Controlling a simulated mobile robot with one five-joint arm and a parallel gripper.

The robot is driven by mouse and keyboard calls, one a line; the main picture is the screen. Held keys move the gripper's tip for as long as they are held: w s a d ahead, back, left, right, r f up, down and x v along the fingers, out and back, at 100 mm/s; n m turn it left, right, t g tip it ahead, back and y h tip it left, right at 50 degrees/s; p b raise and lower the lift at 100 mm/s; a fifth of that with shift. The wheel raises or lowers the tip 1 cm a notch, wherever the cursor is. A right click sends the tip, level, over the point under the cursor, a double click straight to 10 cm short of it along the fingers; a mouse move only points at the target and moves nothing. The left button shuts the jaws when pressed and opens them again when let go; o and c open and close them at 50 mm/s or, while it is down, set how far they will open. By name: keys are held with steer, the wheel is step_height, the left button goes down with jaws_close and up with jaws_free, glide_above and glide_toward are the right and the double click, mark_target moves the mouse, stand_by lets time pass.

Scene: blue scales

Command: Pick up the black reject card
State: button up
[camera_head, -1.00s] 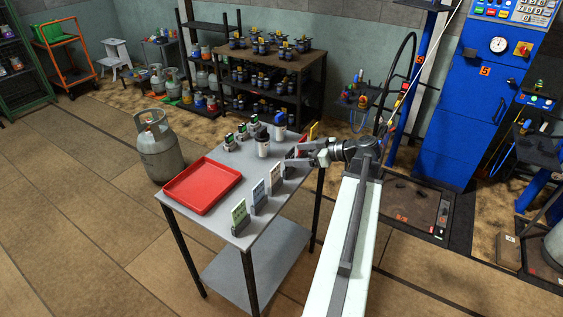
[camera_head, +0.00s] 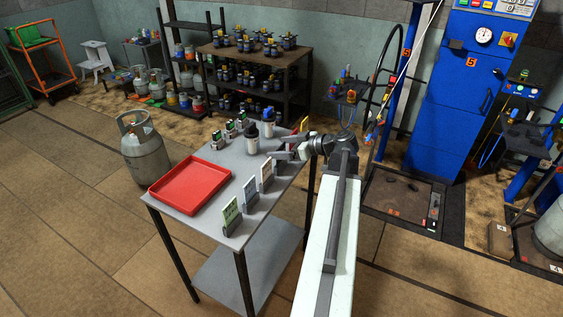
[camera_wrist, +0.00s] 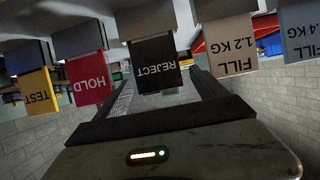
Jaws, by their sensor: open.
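The black reject card (camera_wrist: 156,65) stands in a dark holder and appears upside down near the middle of the wrist view, between the red hold card (camera_wrist: 85,76) and the tan 1.2 kg fill card (camera_wrist: 227,45). In the head view my gripper (camera_head: 281,148) is open at the row of cards, beyond the tan card (camera_head: 266,176), and the black card is not clearly visible there.
A grey gas cylinder (camera_head: 143,150) stands on the floor to the left.

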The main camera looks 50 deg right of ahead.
steer(key=shift+w, duration=0.15)
steer(key=c, duration=1.4)
